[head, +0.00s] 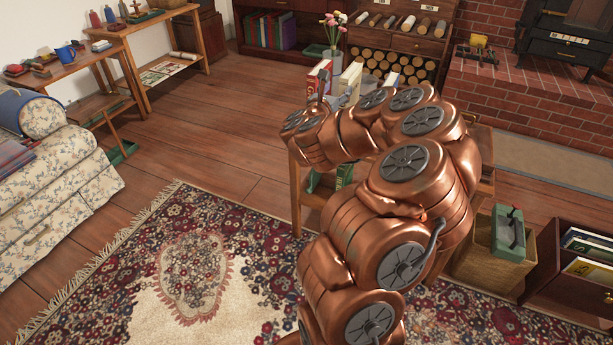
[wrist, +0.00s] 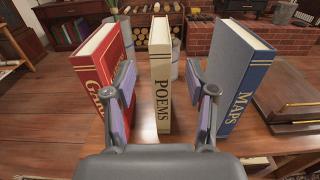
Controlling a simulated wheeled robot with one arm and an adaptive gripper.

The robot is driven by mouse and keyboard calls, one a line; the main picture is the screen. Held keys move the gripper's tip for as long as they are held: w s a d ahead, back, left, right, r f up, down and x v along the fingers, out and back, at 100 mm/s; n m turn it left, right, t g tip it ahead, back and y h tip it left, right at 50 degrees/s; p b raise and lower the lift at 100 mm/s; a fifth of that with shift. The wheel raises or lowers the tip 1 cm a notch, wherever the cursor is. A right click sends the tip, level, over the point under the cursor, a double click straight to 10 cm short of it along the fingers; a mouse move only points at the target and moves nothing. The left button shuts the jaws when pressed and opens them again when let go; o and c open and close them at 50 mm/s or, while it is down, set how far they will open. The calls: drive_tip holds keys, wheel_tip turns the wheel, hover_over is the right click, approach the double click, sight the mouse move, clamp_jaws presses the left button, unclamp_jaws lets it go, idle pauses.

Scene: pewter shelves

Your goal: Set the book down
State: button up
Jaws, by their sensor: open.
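A cream book marked POEMS (wrist: 160,75) stands upright on a wooden table (wrist: 285,140), spine toward me. It also shows in the head view (head: 350,78), partly behind my arm. My gripper (wrist: 160,92) is open, with one finger on each side of the cream book and visible gaps between the pads and its covers. A red book (wrist: 98,65) stands upright on the left, and a blue book marked MAPS (wrist: 243,75) stands upright on the right. The fingers partly overlap these two in the picture; I cannot tell whether they touch.
Flat brown boxes or books (wrist: 295,105) lie on the table right of the blue book. Open rug (head: 200,275) lies left of my arm.

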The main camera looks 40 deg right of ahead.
drive_tip(key=w+a+r+n+t+y, duration=0.1)
drive_tip(key=w+a+n+t+y, duration=0.3)
drive_tip(key=w+a+n, duration=0.4)
drive_tip(key=w+a+r+n+t+y, duration=0.25)
drive_tip(key=w+a+n+y, duration=0.2)
drive_tip(key=a, duration=0.45)
drive_tip(key=s+a+f+n+y, duration=0.15)
drive_tip(key=a+n+y, duration=0.35)
drive_tip(key=a+n, duration=0.5)
drive_tip(key=s+a+f+n+y, duration=0.1)
drive_tip(key=a+f+n+y, duration=0.4)
drive_tip(key=a, duration=0.8)
drive_tip(key=s+a+f+n+g+y, duration=0.1)
drive_tip(key=s+a+f+n+g, duration=0.1)
drive_tip(key=s+a+n+g, duration=0.45)
drive_tip(key=s+a+f+n+g, duration=0.25)
drive_tip(key=s+n, duration=0.45)
drive_tip(key=s, duration=0.4)
drive_tip(key=s+d+n+g+h, duration=0.3)
drive_tip(key=s+n+g, duration=0.4)
drive_tip(key=s, duration=1.6)
drive_tip(key=shift+s+f+n, duration=0.15)
drive_tip(key=shift+f+n, duration=0.25)
drive_tip(key=shift+n, duration=0.5)
drive_tip(key=shift+c, duration=1.4)
drive_tip(key=shift+a, duration=0.15)
